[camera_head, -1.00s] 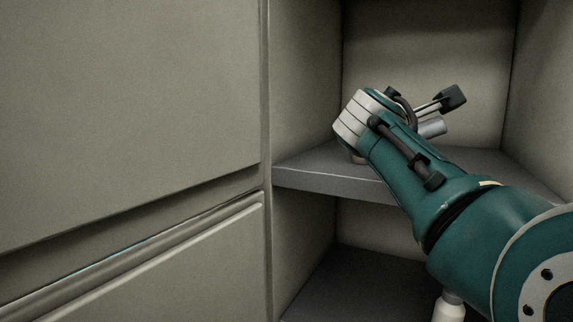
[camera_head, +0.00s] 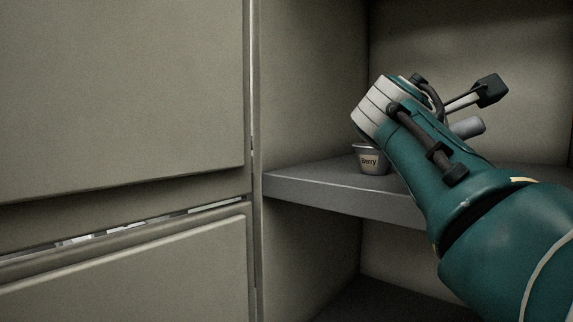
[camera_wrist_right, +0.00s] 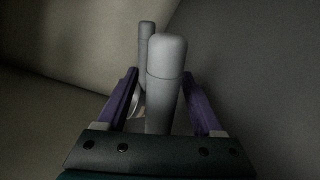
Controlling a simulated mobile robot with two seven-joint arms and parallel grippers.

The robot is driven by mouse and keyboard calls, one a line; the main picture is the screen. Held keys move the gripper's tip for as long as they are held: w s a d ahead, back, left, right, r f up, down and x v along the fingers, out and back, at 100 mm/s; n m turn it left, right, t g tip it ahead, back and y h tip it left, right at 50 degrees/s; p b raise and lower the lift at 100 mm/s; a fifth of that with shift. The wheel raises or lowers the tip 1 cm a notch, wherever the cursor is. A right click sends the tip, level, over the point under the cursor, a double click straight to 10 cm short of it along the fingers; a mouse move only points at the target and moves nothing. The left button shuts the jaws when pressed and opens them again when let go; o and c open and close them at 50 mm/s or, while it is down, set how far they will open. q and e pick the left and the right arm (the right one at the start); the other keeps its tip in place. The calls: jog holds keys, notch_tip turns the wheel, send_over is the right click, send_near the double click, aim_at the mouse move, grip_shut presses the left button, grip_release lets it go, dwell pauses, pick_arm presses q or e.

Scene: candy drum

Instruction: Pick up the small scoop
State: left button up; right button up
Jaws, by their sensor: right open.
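In the right wrist view, my right gripper (camera_wrist_right: 159,76) is open, with its purple fingers to either side of a grey rounded handle (camera_wrist_right: 166,60). A second, thinner-looking grey handle (camera_wrist_right: 146,42) stands just behind it. I cannot tell which handle belongs to the small scoop, nor whether a finger touches either. The scoop ends are mostly hidden. In the head view, my right arm reaches into the shelf and its fingers are hidden behind the wrist. A grey cylinder (camera_head: 468,127) shows beside the wrist and may be a handle. My left gripper is not in view.
The cabinet side wall (camera_head: 310,90) bounds the shelf on the left. Large closed panels (camera_head: 120,80) fill the left of the view.

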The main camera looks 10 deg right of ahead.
jog(key=shift+s+a, duration=0.1)
jog(key=shift+a, duration=0.05)
jog(key=shift+c, duration=0.4)
grip_shut()
